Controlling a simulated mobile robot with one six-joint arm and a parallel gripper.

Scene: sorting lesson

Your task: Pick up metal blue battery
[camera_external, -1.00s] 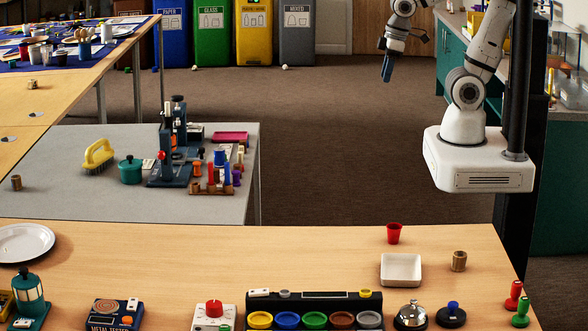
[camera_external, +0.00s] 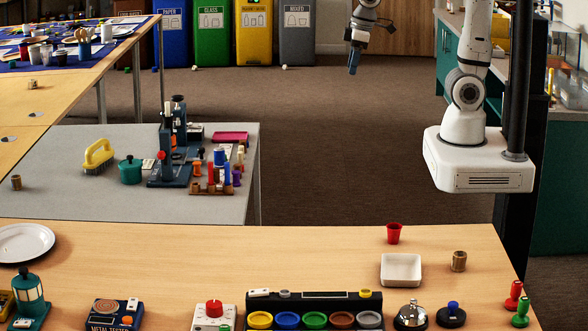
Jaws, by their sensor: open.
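My gripper (camera_external: 353,66) hangs in the air at the upper middle, over the floor and apart from every table. Its dark blue fingers point down and hold nothing that I can see. Blue upright cylinders (camera_external: 228,174) stand among red, orange and purple pieces on a small brown rack (camera_external: 212,188) at the right of the grey table (camera_external: 90,203). They are too small to tell whether one is the metal blue battery.
Dark upright devices (camera_external: 168,170), a teal pot (camera_external: 130,170) and a yellow-handled brush (camera_external: 98,156) stand on the grey table. The front wooden table (camera_external: 180,265) holds a white tray (camera_external: 401,270), a red cup (camera_external: 394,233) and a plate (camera_external: 24,243). Open floor lies under my gripper.

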